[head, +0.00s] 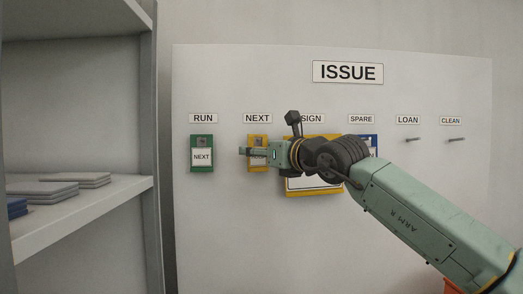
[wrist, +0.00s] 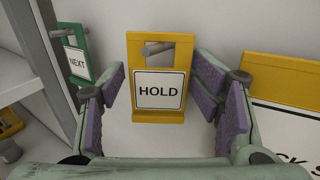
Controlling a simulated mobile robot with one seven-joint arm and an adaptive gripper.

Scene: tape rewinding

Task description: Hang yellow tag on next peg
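The yellow tag (wrist: 159,117) reads HOLD in the wrist view and hangs upright, with a grey peg (wrist: 158,51) through the window at its top. In the head view the yellow tag (head: 258,167) is under the NEXT label (head: 257,118), partly hidden by my gripper (head: 248,152). In the wrist view my gripper (wrist: 160,88) has its purple-padded fingers apart, one on each side of the tag. Narrow gaps show between the pads and the tag's edges.
A green tag (head: 202,156) reading NEXT hangs under RUN, close to my left finger. A large yellow-framed board (head: 312,186) and a blue tag (head: 373,142) are partly behind my arm. LOAN and CLEAN pegs are bare. A shelf (head: 85,215) stands at left.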

